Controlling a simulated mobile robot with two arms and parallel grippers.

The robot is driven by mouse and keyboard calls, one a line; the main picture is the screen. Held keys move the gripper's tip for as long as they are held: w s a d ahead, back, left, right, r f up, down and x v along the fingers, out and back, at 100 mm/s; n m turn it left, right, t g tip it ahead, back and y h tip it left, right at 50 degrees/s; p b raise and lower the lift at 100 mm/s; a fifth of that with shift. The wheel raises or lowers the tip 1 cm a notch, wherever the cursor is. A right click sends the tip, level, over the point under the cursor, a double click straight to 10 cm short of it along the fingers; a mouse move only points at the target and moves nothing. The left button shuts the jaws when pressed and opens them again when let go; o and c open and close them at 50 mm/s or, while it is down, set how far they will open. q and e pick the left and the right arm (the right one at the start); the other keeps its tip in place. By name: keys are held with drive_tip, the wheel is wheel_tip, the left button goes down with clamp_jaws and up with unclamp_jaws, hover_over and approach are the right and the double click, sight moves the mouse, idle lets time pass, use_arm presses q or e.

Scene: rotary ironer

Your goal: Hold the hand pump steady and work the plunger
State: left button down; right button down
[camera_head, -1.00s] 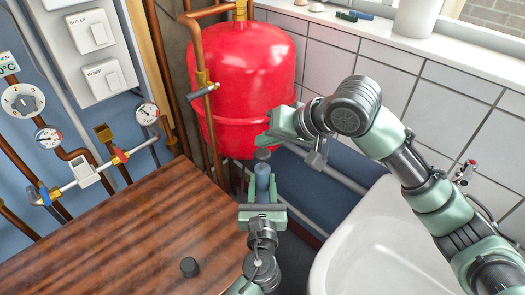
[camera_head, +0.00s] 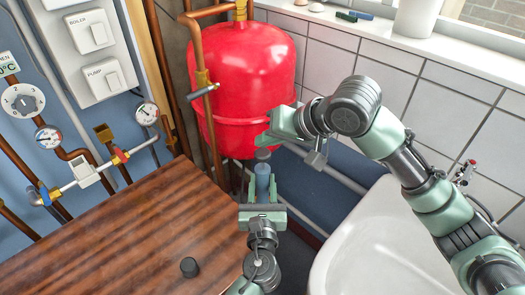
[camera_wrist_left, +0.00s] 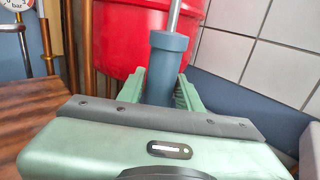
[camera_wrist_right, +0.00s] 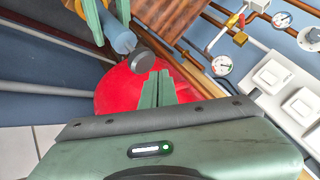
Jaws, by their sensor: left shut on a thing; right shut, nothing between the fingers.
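The hand pump (camera_head: 262,182) is a blue-grey cylinder standing roughly upright beyond the wooden top's right edge. My left gripper (camera_head: 262,198) is shut around its body; in the left wrist view the pump (camera_wrist_left: 166,60) sits between the two green fingers. A metal plunger rod (camera_wrist_left: 174,16) rises from its top. The plunger's dark round knob (camera_wrist_right: 142,61) shows in the right wrist view. My right gripper (camera_head: 268,140) is just above the knob in the head view. Its fingers (camera_wrist_right: 157,88) are together and empty, apart from the knob in the right wrist view.
A red tank (camera_head: 243,75) stands right behind the pump. Copper pipes, gauges and a switch panel (camera_head: 92,35) are at left. A white basin (camera_head: 375,245) is at right. A small dark cap (camera_head: 189,267) lies on the otherwise clear wooden top (camera_head: 110,235).

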sight(266, 154)
drive_tip(key=shift+f, duration=0.4)
drive_tip(key=shift+f, duration=1.75)
idle(1.4)
drive_tip(key=shift+r, duration=2.15)
drive_tip(key=shift+r, duration=2.55)
use_arm(q)
drive_tip(key=c, duration=0.9)
unclamp_jaws()
